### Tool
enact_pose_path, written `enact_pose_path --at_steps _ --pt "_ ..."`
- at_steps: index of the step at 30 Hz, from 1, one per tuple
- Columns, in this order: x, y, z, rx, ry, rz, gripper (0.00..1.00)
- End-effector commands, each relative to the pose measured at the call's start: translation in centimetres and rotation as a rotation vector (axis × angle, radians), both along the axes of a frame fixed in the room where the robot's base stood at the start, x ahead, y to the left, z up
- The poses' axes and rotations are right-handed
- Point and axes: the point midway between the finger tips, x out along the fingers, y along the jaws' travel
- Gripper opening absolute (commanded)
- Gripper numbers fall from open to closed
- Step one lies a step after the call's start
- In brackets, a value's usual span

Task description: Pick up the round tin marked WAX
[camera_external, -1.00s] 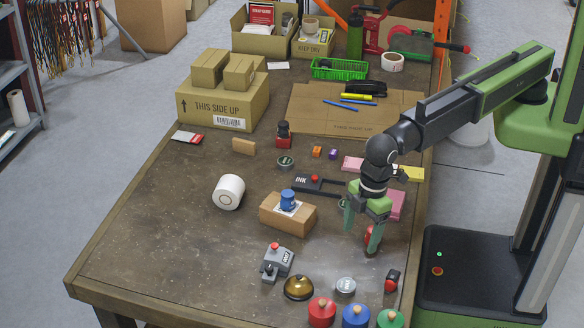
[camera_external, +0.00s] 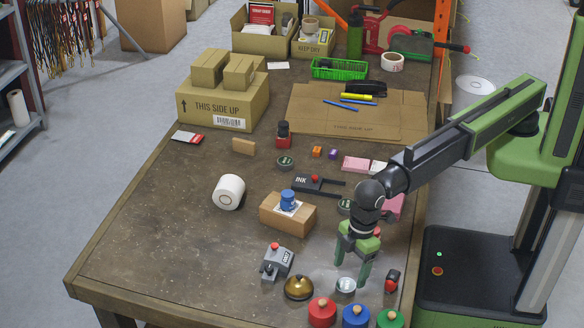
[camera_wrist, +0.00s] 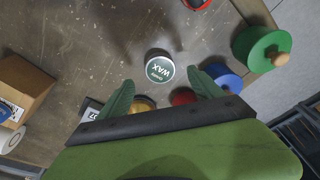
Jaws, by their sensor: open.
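The round tin marked WAX (camera_wrist: 160,69) has a dark green label and a pale rim. In the wrist view it lies on the table just beyond my open fingertips, roughly centred between them. In the outside view it looks like a small pale disc (camera_external: 346,286) with glare on its lid, and its marking cannot be read there. My gripper (camera_external: 353,266) is open and empty, pointing down above the tin. Its two green fingers also show in the wrist view (camera_wrist: 161,84). The exact height above the tin is hard to judge.
A brass bell (camera_external: 298,288) is left of the tin. Red (camera_external: 322,313), blue (camera_external: 356,316) and green (camera_external: 390,318) knobbed discs line the front edge. A red-and-black item (camera_external: 392,281) is at the right. Other round tins lie farther back (camera_external: 285,161).

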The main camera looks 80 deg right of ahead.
Motion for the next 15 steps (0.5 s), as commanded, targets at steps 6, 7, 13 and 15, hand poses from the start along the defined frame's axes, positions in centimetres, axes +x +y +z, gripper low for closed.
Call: enact_pose_path --at_steps 6,7,13,15 --pt "0.3 0.4 -4.0 0.0 0.0 0.0 0.76" --pt "0.4 0.5 -4.5 0.0 0.0 0.0 0.76" --pt "0.5 0.6 -4.8 0.001 -0.001 0.0 0.76" --pt "0.5 0.6 -4.7 0.001 -0.001 0.0 0.76"
